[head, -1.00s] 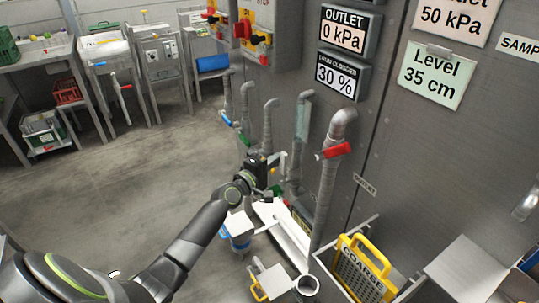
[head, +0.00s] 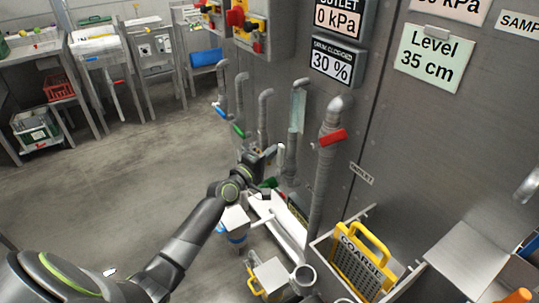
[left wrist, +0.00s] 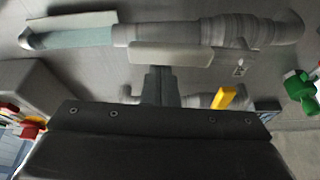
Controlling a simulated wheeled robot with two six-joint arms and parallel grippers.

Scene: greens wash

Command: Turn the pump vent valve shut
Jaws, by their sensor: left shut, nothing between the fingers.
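I cannot read a label that marks the pump vent valve. Several grey pipes stand along the wall, with a blue handle (head: 219,110), a green handle (head: 238,130) and a red handle (head: 333,137). My left gripper (head: 270,156) is shut and empty, in front of the lower pipes, left of the red-handled pipe. The left wrist view shows a yellow handle (left wrist: 222,98) on a pipe just right of the gripper (left wrist: 160,84), apart from it as far as I can tell. A green valve handle (left wrist: 299,85) is farther right. My right gripper is out of view.
A crate with a yellow-framed COARSE screen (head: 362,262) stands at the lower right. A white trough (head: 277,222) and a blue-and-white container (head: 235,224) lie below the gripper. Benches stand at the back left. The floor (head: 110,180) at left is clear.

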